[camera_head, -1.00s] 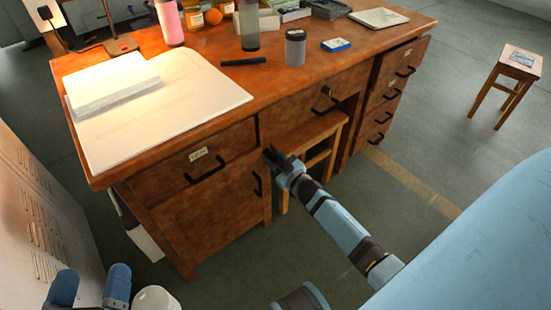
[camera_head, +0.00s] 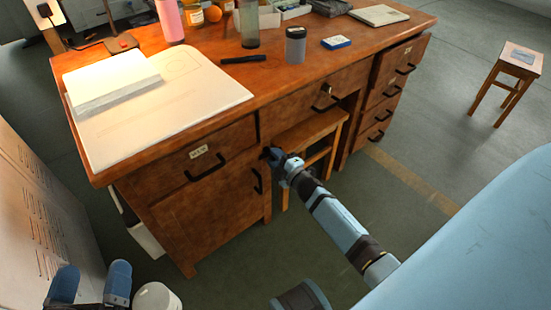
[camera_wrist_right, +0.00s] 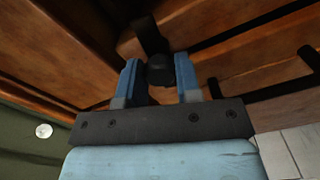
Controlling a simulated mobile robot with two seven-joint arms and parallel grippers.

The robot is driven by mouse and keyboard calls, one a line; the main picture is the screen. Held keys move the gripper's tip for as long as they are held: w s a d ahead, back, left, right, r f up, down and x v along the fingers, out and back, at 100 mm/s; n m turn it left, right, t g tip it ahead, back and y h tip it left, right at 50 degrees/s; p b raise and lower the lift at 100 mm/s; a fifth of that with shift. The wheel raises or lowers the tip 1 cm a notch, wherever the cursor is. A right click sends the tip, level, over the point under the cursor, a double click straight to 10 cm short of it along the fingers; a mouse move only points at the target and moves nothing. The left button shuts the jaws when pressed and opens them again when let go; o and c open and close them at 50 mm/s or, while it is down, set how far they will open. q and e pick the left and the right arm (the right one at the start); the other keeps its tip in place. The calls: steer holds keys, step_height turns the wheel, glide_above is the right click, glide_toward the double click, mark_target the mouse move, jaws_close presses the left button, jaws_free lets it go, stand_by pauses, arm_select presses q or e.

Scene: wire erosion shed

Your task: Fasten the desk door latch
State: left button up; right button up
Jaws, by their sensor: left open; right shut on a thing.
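The wooden desk (camera_head: 380,40) has a left cabinet with a door (camera_head: 205,215), which looks closed, under a drawer. My right gripper (camera_head: 268,155) is at the upper right corner of this door, by the cabinet post. In the right wrist view, my right gripper (camera_wrist_right: 158,75) is shut on the round black knob of the latch (camera_wrist_right: 160,70). A dark flat bar (camera_wrist_right: 150,36) extends from the knob against the wood. In the head view the gripper hides most of the latch. My left gripper (camera_head: 90,282) is open and empty at the lower left, away from the desk.
The door's black handle (camera_head: 257,181) is just below my right gripper. A wooden stool (camera_head: 310,135) stands in the knee space close to my right arm. A pale metal cabinet (camera_head: 40,215) and a white round container (camera_head: 157,297) are near my left gripper.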

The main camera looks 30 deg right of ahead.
arm_select(q)
steer(key=shift+f, duration=0.3)
arm_select(e)
steer(key=shift+n, duration=1.1)
arm_select(q)
steer(key=shift+s+f, duration=0.1)
steer(key=shift+f, duration=0.05)
arm_select(e)
steer(key=o, duration=0.9)
arm_select(q)
steer(key=shift+t, duration=0.8)
steer(key=r+p, duration=0.1)
steer(key=r, duration=0.1)
steer(key=r+p, duration=0.2)
steer(key=shift+s+a+r, duration=0.15)
steer(key=shift+a+r, duration=0.05)
steer(key=shift+r, duration=0.2)
arm_select(e)
steer(key=s, duration=0.9)
steer(key=s+d, duration=0.1)
steer(key=s, duration=0.3)
steer(key=shift+s, duration=0.4)
